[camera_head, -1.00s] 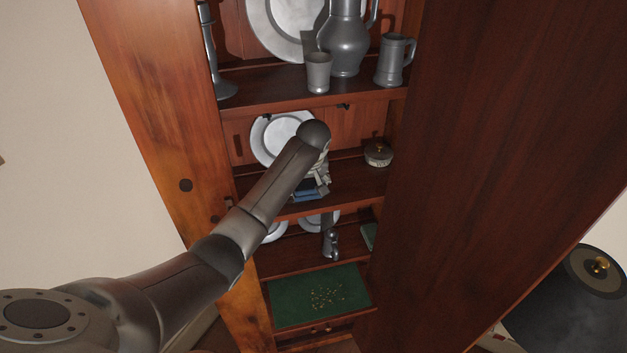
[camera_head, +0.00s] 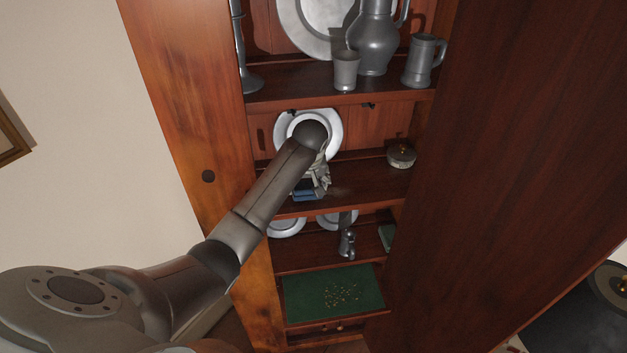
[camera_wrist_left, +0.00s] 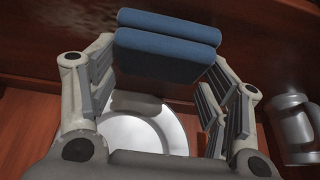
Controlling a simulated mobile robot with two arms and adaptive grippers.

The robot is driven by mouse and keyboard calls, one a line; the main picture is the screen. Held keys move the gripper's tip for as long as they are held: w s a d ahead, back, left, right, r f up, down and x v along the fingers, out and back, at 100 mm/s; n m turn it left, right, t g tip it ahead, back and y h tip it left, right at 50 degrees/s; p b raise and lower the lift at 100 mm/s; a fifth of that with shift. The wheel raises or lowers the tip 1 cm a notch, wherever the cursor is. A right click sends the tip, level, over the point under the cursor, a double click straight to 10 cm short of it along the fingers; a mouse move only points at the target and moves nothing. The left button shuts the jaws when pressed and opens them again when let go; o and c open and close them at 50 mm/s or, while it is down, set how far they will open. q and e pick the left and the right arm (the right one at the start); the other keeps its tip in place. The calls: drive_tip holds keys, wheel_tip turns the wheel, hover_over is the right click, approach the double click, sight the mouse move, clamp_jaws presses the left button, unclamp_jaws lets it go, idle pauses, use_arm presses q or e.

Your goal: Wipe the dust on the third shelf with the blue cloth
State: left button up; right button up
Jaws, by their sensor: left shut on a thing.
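The blue cloth (camera_head: 304,196) is a folded pad at the front part of the shelf (camera_head: 365,187) with the lidded pot. My left gripper (camera_head: 318,183) is shut on it, partly hidden by my forearm. The left wrist view shows the cloth (camera_wrist_left: 166,45) held between the fingers (camera_wrist_left: 165,68), flat and close to the shelf board (camera_wrist_left: 40,45). I cannot tell whether it touches the board. A pale grey dust patch (camera_wrist_left: 80,20) shows on the board left of the cloth. My right gripper is not in view.
A pewter plate (camera_head: 333,125) leans at the back, behind my arm. A lidded pot (camera_head: 401,155) stands at the shelf's right end. A goblet (camera_head: 345,70), a jug (camera_head: 372,45) and a mug (camera_head: 421,62) stand above. A green-covered surface (camera_head: 310,293) lies below.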

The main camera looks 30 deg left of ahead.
use_arm(q)
drive_tip(key=shift+s+a, duration=0.55)
drive_tip(key=shift+a, duration=0.05)
